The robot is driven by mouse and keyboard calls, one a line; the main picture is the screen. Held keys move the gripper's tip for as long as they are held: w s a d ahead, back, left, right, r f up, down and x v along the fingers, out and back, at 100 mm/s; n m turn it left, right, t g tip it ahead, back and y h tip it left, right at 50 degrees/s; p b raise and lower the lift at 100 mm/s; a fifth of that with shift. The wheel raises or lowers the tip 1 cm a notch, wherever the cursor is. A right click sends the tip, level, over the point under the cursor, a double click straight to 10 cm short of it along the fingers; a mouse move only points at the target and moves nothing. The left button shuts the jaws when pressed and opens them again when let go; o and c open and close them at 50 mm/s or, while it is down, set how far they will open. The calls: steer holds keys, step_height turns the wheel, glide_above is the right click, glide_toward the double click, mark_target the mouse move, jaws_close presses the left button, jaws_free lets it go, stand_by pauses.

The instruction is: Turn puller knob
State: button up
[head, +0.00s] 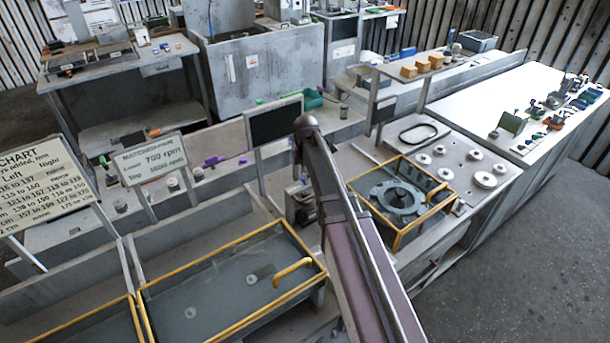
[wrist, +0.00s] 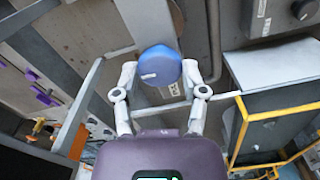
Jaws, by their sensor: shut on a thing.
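In the wrist view a blue round knob (wrist: 160,66) with a small pale label sits at the end of a grey cylindrical body. My gripper (wrist: 160,72) has one pale finger on each side of the knob, closed on it. The knob's underside and the exact finger contacts are partly hidden. In the head view my arm's links cover the middle of the scene, and I cannot clearly make out the knob there.
A yellow-framed clear guard (head: 400,200) stands over a round metal part to the right of my arm. A wide yellow-edged cover (head: 230,285) lies at the lower left. A dark panel (head: 274,122) stands behind my arm. Open floor (head: 530,270) shows at right.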

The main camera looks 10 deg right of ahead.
steer(key=shift+s+m, duration=0.1)
steer(key=shift+m, duration=0.3)
steer(key=m, duration=0.9)
steer(key=shift+m, duration=0.4)
steer(key=m, duration=1.1)
steer(key=o, duration=1.1)
steer(key=shift+o, duration=0.2)
